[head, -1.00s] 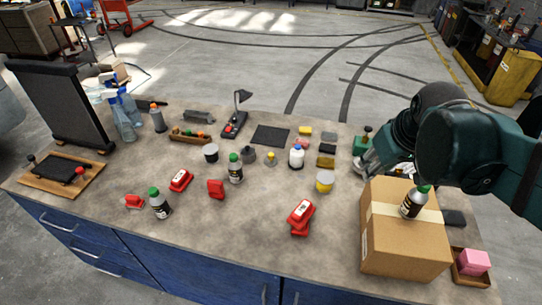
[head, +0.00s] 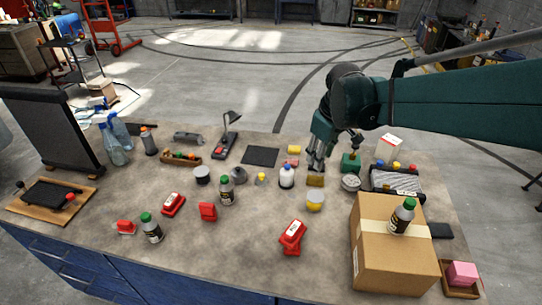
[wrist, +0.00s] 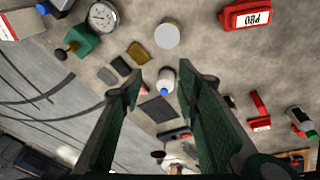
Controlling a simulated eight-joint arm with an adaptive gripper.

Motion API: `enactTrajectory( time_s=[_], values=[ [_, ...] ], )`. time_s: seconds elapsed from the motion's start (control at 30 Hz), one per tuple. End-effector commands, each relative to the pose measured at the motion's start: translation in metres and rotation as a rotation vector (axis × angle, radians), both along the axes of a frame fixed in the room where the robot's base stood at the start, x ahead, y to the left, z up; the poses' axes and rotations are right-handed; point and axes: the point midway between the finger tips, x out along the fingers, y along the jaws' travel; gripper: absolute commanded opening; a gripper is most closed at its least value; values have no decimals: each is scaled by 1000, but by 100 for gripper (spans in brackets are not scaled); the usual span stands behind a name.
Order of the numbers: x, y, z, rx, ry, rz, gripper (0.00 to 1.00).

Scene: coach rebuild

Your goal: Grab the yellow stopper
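A small piece with a yellow top (head: 262,179), perhaps the yellow stopper, stands mid-table beside a grey flask-like piece (head: 239,174). Another small yellow top (head: 396,166) sits between a blue and a red one at the black-framed tray (head: 373,186) on the right; I cannot tell which is the stopper. My gripper (head: 315,170) hangs over the back middle of the table, right of the first yellow piece. In the wrist view my gripper (wrist: 160,78) has its green fingers spread, with nothing held. A white bottle with a blue cap (wrist: 166,82) shows between them, below. I cannot make out the yellow piece there.
Red pieces (head: 292,237) are in front.

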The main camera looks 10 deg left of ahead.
Motion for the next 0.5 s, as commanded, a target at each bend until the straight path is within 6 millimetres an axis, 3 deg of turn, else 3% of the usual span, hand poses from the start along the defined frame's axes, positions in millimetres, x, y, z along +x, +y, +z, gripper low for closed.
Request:
enactTrajectory(
  time_s=[0.5],
  values=[
    [53,79,-39,-63,76,232,33]
  ],
)
